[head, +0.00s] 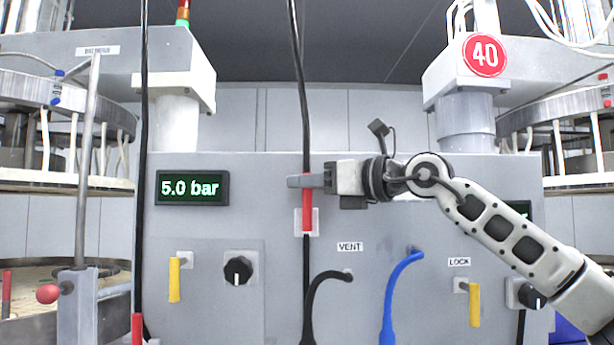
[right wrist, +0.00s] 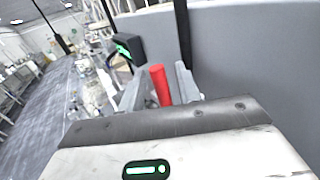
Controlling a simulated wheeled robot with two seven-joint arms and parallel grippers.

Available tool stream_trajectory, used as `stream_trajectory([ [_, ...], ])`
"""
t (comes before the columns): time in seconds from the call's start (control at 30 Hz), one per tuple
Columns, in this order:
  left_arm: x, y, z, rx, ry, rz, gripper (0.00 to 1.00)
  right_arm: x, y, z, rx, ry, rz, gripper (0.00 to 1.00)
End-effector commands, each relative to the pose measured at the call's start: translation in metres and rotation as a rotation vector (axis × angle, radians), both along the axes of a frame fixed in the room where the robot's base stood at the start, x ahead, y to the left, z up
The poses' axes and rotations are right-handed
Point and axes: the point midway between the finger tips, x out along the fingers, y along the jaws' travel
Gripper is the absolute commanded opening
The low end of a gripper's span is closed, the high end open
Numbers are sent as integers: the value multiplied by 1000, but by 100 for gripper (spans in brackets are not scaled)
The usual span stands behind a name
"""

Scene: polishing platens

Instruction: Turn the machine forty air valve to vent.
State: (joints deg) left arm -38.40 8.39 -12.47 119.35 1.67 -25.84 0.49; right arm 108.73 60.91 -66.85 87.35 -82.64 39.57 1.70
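A red valve handle (head: 307,215) stands upright on a white plate (head: 299,222) on the grey panel, in line with a black pipe. A VENT label (head: 350,246) is to its lower right. A round red sign reading 40 (head: 485,55) is at the upper right. My right gripper (head: 303,181) reaches in from the right at the handle's upper part. In the right wrist view the red handle (right wrist: 159,86) stands between the two parted fingers (right wrist: 160,88), with a gap visible beside it; contact cannot be told. My left gripper is out of view.
The panel also carries a 5.0 bar display (head: 192,188), two yellow handles (head: 174,281) (head: 475,305), a black knob (head: 238,271) and a LOCK label (head: 459,261). A black hose (head: 312,300) and a blue hose (head: 392,295) stick out below. A red-knobbed lever (head: 48,293) is at left.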

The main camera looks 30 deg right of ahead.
Motion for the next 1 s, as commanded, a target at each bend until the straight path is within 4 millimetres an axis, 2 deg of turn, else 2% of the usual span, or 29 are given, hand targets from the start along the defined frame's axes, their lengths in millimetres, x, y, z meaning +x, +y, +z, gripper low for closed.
stream_trajectory([
  [0.37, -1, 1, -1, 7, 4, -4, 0, 6, 4, 0, -1, -1, 0, 34],
  [0.4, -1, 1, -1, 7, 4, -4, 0, 6, 4, 0, -1, -1, 0, 28],
  [0.5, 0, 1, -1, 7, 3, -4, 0, 6, 3, 0, 0, 0, 0, 0],
  [0.77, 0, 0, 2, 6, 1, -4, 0, 6, 3, 1, -6, 2, -2, 0],
  [1.0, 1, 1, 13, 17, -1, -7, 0, 3, -1, 4, -75, 37, -18, 0],
])
